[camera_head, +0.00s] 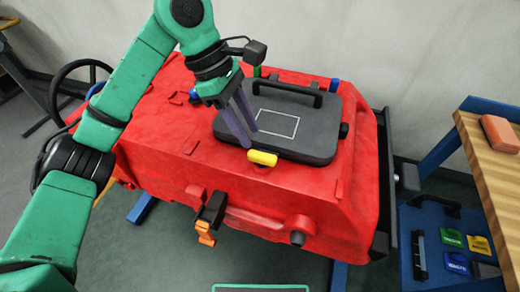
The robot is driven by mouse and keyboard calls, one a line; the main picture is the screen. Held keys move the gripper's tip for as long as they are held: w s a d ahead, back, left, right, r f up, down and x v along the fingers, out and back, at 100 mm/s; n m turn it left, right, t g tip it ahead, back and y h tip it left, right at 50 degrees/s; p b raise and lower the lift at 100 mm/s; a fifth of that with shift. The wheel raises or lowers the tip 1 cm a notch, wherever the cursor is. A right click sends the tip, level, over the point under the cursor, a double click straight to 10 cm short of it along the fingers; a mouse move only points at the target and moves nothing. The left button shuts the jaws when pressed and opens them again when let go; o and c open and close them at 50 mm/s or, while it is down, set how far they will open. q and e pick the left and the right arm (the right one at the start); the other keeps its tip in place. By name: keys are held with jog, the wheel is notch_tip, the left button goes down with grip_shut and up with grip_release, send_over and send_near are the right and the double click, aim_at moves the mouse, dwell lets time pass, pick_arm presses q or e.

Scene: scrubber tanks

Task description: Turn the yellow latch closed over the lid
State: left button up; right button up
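The yellow latch (262,158) is a short rounded bar at the front edge of the dark grey lid (318,143). It lies roughly along that edge; I cannot tell how far it overlaps the lid. The lid lies flat on the red tank (165,140), with a black handle at its back and a pale rectangle outlined on top. My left gripper (251,139) points down over the lid's front left part, just behind the latch. Its two dark purple fingers are apart with nothing between them, and they hide some of the lid. My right gripper is out of view.
Blue (334,85) and green (257,71) latches sit at the lid's back edge, and another blue one (195,94) at its left. An orange-tipped black catch (205,232) hangs on the tank's front. A wooden bench (485,165) with a reddish block (500,133) stands right.

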aim_at(261, 154)
pick_arm(q)
jog(key=x, duration=0.7)
grip_shut()
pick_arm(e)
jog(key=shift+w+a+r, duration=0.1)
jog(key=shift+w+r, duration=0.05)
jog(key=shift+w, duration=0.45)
